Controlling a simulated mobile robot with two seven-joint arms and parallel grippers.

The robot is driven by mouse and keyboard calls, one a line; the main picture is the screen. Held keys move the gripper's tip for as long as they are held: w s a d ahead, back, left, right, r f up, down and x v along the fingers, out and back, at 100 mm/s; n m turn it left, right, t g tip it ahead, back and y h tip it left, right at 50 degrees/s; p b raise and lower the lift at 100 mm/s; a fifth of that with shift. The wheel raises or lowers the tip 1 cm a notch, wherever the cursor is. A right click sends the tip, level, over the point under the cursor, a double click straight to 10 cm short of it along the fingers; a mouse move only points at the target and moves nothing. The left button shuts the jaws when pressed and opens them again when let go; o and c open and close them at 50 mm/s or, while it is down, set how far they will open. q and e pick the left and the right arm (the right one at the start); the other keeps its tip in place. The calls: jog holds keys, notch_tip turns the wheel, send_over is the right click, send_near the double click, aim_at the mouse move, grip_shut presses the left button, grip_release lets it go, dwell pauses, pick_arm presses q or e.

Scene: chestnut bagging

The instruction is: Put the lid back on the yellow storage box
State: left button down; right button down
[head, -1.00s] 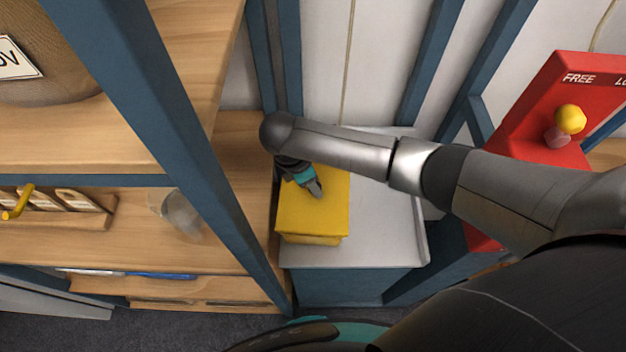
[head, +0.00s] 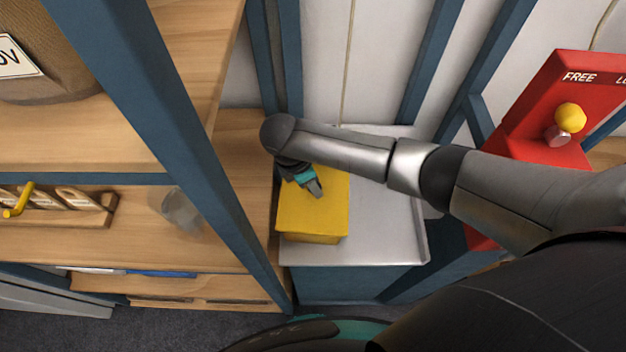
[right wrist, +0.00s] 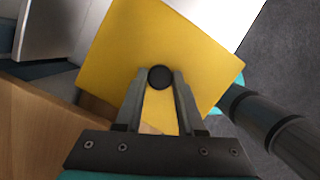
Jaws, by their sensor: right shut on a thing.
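The yellow lid (head: 325,215) lies level over the yellow storage box (head: 315,239) on the light grey top. Its edges line up closely with the box, and I see no clear gap at the front. Whether it is fully seated all round I cannot tell. My right gripper (head: 317,190) comes down on the lid from above. In the right wrist view the gripper (right wrist: 160,85) is shut on the round black knob (right wrist: 160,77) in the middle of the lid (right wrist: 200,50). The lid hides the inside of the box. My left gripper is not in view.
The grey top (head: 385,235) is bare to the right of the box. A blue post (head: 190,140) and wooden shelves (head: 190,80) stand at the left, with a clear cup (head: 181,212). A red panel (head: 550,95) with a yellow knob (head: 570,117) is at the right.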

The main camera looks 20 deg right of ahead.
jog(key=shift+f, duration=0.4)
dwell(0.6)
grip_release()
dwell(0.8)
jog(key=shift+r, duration=0.1)
jog(key=shift+r+p, duration=3.45)
jog(key=shift+p, duration=0.6)
grip_shut()
